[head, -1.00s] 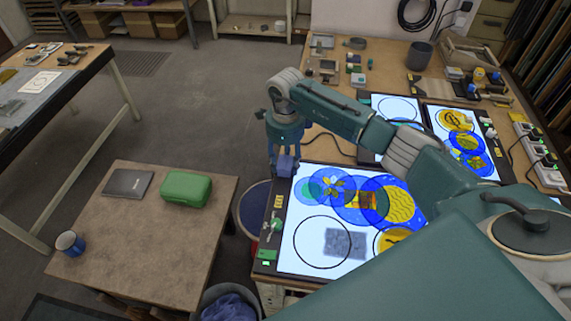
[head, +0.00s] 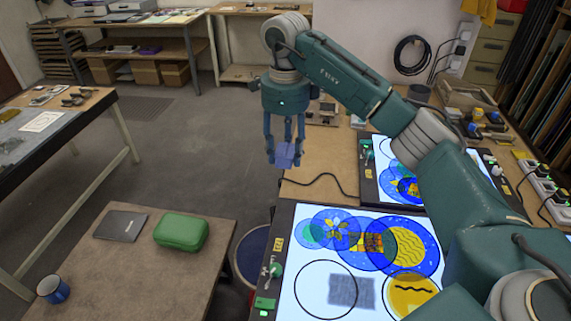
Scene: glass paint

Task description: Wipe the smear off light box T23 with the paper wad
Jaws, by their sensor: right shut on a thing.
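My right gripper (head: 285,150) points down, shut on a small blue-violet wad (head: 287,155), which looks like the paper wad. It is held in the air near the bench's left edge, above and beyond the near light box (head: 285,303), not touching it. This box is lit and shows overlapping blue and yellow circles, with a grey squarish smear (head: 351,291) across the lower black ring outline. Its yellow label (head: 279,244) is too small to read surely as T23. My left gripper is not in view.
More lit panels (head: 402,150) stand behind, partly hidden by my right arm. A cable (head: 325,180) lies on the bench. Open floor lies beyond.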

